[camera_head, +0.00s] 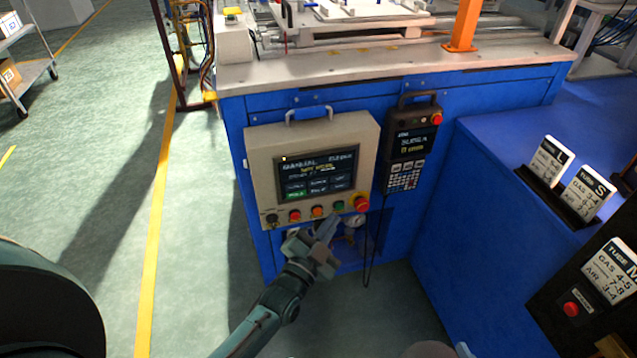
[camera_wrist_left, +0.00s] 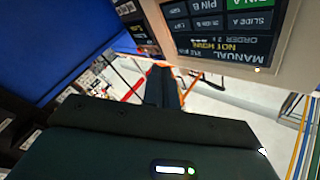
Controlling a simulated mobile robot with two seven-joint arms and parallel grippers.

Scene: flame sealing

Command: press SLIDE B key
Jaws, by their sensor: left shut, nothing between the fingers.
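The grey control panel (camera_head: 368,136) hangs on the blue machine front. Its dark screen (camera_head: 318,170) shows two rows of keys under a MANUAL heading and yellow text. The SLIDE B key (camera_head: 318,184) appears as the middle key of the upper row, beside SLIDE A (camera_head: 296,187); its label is small. A key below SLIDE A is green. In the left wrist view the screen is upside down, with SLIDE B (camera_wrist_left: 208,22) near the top. My left gripper (camera_head: 329,226) is shut and empty, in front of and below the panel's lower edge, apart from the screen. My right gripper is not in view.
Physical buttons (camera_head: 317,211) and a red emergency knob (camera_head: 361,203) line the panel's bottom. A handheld pendant (camera_head: 408,145) hangs to the right. A gauge (camera_head: 355,221) sits in a recess below. Label cards (camera_head: 588,190) stand at right.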

